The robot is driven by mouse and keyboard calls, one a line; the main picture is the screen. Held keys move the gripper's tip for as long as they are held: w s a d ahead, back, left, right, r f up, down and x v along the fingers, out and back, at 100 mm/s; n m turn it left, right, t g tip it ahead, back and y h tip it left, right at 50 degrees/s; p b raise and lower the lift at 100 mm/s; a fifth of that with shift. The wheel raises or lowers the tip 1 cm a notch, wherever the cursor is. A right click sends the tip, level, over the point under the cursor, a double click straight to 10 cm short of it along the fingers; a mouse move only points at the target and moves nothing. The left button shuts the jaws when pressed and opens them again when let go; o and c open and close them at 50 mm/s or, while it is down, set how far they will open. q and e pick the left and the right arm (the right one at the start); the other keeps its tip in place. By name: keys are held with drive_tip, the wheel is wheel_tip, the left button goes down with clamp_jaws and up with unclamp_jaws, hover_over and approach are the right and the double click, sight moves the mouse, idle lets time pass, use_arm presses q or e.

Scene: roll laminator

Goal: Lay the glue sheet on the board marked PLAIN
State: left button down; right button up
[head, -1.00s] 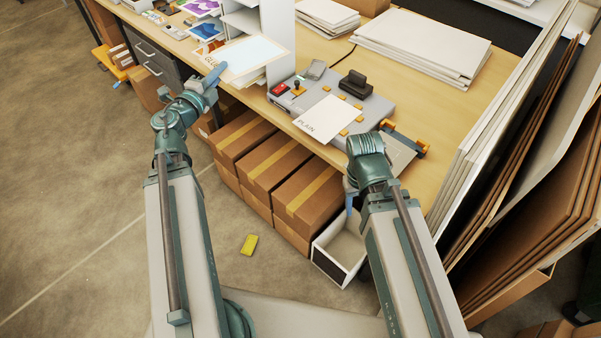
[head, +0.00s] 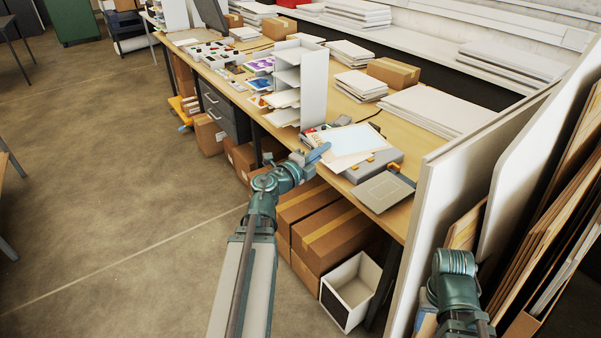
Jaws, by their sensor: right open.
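The glue sheet (head: 352,139) is a pale blue sheet with a cream border. My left gripper (head: 322,151) is at its near left edge and looks shut on it. The sheet is over the grey laminator (head: 384,160) and covers much of it. I cannot tell whether the sheet touches what lies under it. The board marked PLAIN is hidden in this view, apparently beneath the sheet. My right gripper (head: 425,305) is low at the right, away from the sheet, mostly hidden behind its own wrist; it is open, and I see nothing in it.
A grey plate (head: 383,191) juts from the laminator's front right. A white shelf rack (head: 313,85) stands left of the sheet. Tall white panels (head: 455,200) lean at the right, close to my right arm. Cardboard boxes (head: 330,235) and a white bin (head: 350,292) are below the bench.

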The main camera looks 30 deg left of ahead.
use_arm(q)
drive_tip(key=w+a+f+n+y+b, duration=0.1)
drive_tip(key=w+a+f+b, duration=0.3)
drive_tip(key=a+f+b, duration=0.4)
drive_tip(key=w+a+f+n+y+b, duration=0.2)
drive_tip(key=w+a+f+b, duration=0.3)
drive_tip(key=a+f+b, duration=0.3)
wheel_tip(320, 180, down, 2)
drive_tip(key=shift+w+a+y+b, duration=0.25)
drive_tip(key=shift+a+y+b, duration=0.2)
drive_tip(key=shift+y, duration=0.35)
use_arm(e)
wheel_tip(320, 180, down, 18)
use_arm(q)
drive_tip(key=shift+d, duration=0.1)
use_arm(e)
drive_tip(key=shift+w, duration=0.15)
